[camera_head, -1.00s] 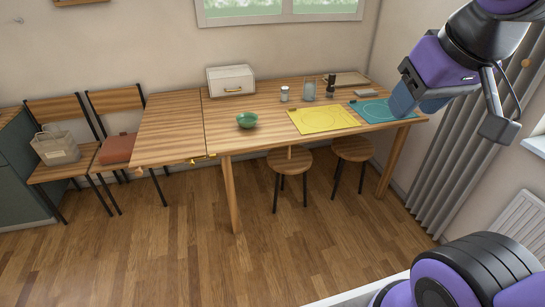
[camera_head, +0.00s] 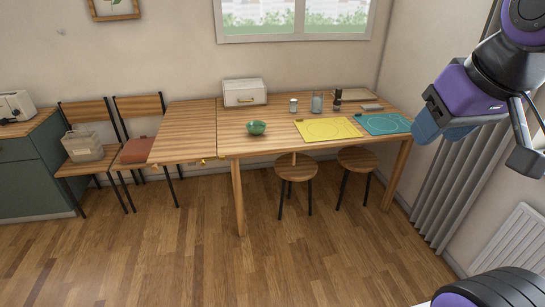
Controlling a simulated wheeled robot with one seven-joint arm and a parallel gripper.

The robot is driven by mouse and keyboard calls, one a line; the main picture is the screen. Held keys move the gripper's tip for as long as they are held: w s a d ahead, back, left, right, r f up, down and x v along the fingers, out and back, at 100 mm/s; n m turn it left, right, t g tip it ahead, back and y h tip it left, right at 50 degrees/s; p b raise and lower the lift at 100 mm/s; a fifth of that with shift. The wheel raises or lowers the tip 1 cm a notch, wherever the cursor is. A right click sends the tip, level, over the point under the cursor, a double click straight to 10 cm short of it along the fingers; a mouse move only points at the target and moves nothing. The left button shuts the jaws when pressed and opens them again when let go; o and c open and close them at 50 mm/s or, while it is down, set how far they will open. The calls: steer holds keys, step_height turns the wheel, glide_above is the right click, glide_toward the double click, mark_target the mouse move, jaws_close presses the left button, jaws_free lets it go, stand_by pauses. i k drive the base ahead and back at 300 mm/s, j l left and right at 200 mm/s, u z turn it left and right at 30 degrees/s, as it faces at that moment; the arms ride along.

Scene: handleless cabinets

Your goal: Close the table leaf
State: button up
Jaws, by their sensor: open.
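The table (camera_head: 290,143) is wooden and stands against the back wall. Its leaf (camera_head: 183,132) is at the left end, raised level with the tabletop, with a seam between them. Small brass-coloured hardware (camera_head: 202,162) shows at the front edge near the seam. My gripper (camera_head: 424,120) is at the upper right, in front of the curtain and away from the leaf. It is open, and nothing shows in it; its fingertips are hard to make out.
The table holds a green bowl (camera_head: 256,128), a white bread box (camera_head: 244,92), a yellow mat (camera_head: 328,129), a teal mat (camera_head: 383,124) and jars. Two stools (camera_head: 296,168) stand under it. Chairs (camera_head: 140,150) stand left of the leaf. The floor (camera_head: 150,250) in front is clear.

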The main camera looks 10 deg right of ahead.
mark_target(186, 133)
steer(key=i+j+u, duration=0.4)
steer(key=i, duration=0.4)
steer(key=i+j+u, duration=0.35)
steer(key=i, duration=0.45)
steer(key=i+l+u, duration=0.15)
steer(key=i+u, duration=0.25)
steer(key=i, duration=0.4)
